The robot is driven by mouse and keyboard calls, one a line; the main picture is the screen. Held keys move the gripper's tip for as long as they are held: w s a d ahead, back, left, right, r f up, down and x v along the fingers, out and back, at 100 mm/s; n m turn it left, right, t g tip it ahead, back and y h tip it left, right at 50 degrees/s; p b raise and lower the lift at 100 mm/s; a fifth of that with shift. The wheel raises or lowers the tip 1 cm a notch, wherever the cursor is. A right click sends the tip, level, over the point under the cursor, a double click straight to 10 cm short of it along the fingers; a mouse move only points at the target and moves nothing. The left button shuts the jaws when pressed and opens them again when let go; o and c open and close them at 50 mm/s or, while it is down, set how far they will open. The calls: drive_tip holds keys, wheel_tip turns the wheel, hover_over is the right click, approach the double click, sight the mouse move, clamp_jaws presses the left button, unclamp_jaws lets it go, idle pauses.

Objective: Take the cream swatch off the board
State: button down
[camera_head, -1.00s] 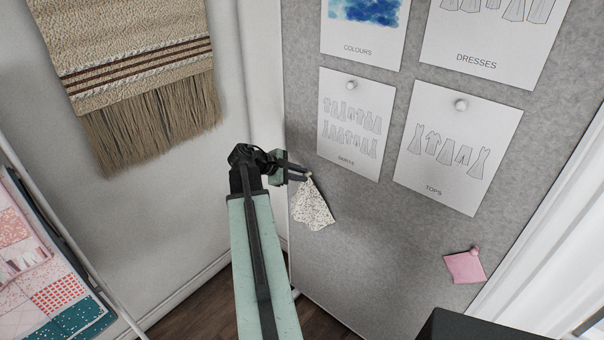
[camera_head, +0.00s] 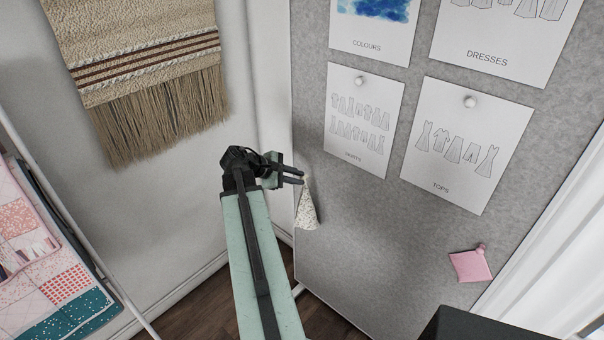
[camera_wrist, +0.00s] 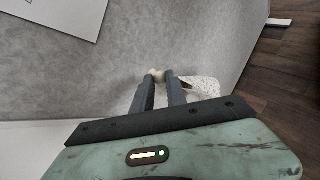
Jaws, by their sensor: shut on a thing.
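The cream swatch (camera_head: 307,209), speckled with dark dots, hangs from the tips of my gripper (camera_head: 301,177), at the left edge of the grey board (camera_head: 375,239). My gripper is shut on the swatch's top. In the wrist view my gripper (camera_wrist: 161,82) has a pale round pin head at its fingertips, and the swatch (camera_wrist: 205,85) shows to the right, partly behind a finger. I cannot tell whether the swatch still touches the board.
A pink swatch (camera_head: 470,265) is pinned lower right on the board. Paper sheets, such as the tops sheet (camera_head: 456,150), hang above. A fringed woven hanging (camera_head: 150,85) is on the left wall, and a patchwork quilt (camera_head: 45,270) hangs at lower left.

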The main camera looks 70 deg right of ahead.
drive_tip(key=a, duration=0.1)
drive_tip(key=w+a, duration=0.1)
drive_tip(key=a, duration=0.1)
drive_tip(key=w+a, duration=0.1)
drive_tip(key=a, duration=0.1)
drive_tip(key=shift+a, duration=0.25)
